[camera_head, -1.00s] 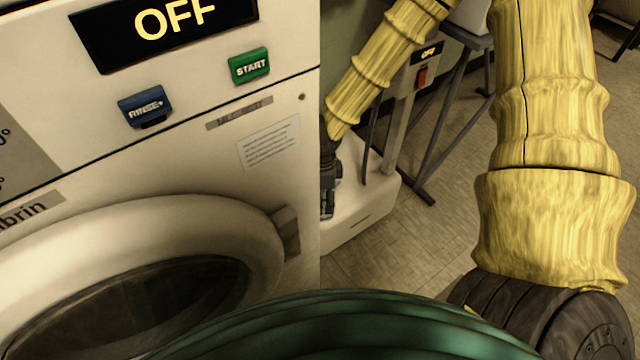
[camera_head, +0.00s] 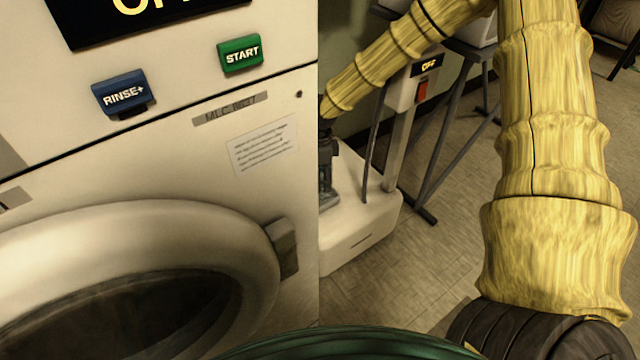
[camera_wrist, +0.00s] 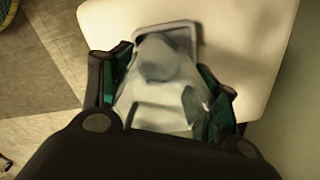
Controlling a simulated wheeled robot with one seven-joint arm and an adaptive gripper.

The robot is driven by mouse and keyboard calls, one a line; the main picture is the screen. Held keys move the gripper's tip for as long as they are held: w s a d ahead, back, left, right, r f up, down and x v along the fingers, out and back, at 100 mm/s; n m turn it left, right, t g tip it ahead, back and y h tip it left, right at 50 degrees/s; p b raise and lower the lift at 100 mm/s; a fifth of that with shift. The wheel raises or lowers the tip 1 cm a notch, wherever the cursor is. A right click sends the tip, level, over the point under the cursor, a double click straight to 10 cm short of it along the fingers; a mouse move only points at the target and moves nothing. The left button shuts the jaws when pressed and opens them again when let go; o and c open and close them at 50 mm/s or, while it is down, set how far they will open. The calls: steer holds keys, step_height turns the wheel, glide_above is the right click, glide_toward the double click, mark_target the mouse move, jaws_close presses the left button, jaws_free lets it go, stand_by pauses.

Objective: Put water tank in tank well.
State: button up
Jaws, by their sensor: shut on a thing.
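My gripper (camera_wrist: 168,72) is shut on the water tank (camera_wrist: 160,102), a pale, cloudy piece between its two dark and green fingers in the wrist view. In the head view my gripper (camera_head: 327,172) points down over the white base (camera_head: 355,232), partly hidden by the washer's edge. The tank cannot be made out there. In the wrist view a grey rounded rim (camera_wrist: 166,26) shows on the white base (camera_wrist: 245,50), just beyond the tank. It looks like the tank well's edge. The tank covers most of it, and I cannot tell whether the tank is inside.
A large white washer (camera_head: 250,105) with a round door (camera_head: 130,225) fills the left. A post with an OFF display (camera_head: 426,65) and red switch (camera_head: 422,91) rises from the base. Grey metal legs (camera_head: 446,130) stand behind it. Tiled floor (camera_head: 420,260) is open at the lower middle.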

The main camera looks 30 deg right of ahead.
steer(key=shift+w+d+f+b, duration=0.25)
steer(key=shift+w+d+b, duration=0.1)
steer(key=shift+w, duration=0.25)
step_height(320, 180, down, 3)
steer(key=shift+f+b, duration=0.1)
steer(key=shift+b, duration=0.95)
steer(key=o, duration=1.2)
steer(key=shift+c, duration=0.2)
steer(key=shift+a, duration=0.1)
step_height(320, 180, up, 12)
steer(key=p, duration=0.5)
